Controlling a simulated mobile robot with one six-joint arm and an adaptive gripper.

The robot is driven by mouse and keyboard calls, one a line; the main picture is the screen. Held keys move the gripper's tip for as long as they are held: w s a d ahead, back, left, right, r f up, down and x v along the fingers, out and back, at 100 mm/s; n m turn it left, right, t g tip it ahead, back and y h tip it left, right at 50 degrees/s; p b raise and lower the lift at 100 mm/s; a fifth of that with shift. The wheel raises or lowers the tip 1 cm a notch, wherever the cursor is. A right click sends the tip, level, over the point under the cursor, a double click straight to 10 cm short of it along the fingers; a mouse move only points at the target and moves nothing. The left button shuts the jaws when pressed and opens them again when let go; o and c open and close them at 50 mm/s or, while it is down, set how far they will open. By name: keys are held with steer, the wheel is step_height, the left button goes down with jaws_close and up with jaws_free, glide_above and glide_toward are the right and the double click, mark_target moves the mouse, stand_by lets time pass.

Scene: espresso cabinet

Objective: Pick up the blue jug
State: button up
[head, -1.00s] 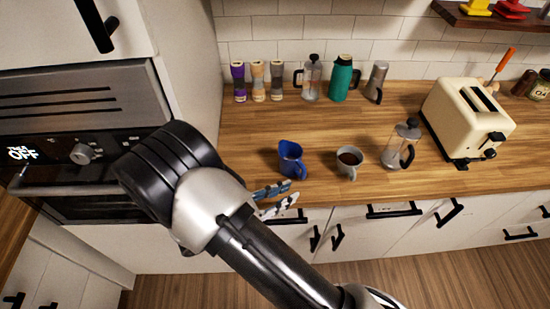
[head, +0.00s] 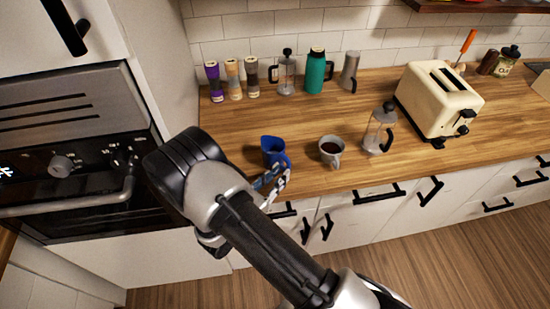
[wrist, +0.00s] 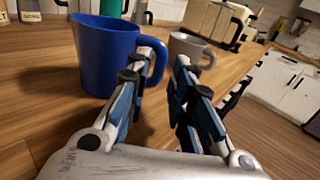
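The blue jug (head: 272,148) stands upright on the wooden counter, near its front edge. My gripper (head: 274,182) is at the counter's front edge, just in front of the jug. The jug's body lies to the left of this gap. I cannot tell whether the left finger touches the jug.
A grey mug (head: 331,151) with dark liquid stands right of the jug, and a glass press (head: 380,130) beyond it. A cream toaster (head: 438,100) is farther right. Several containers, including a teal flask (head: 316,72), line the back wall.

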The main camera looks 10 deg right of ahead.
mark_target(287, 167)
steer(key=shift+b+x, duration=0.45)
steer(key=shift+x, duration=2.3)
steer(key=shift+r, duration=0.1)
jaws_close()
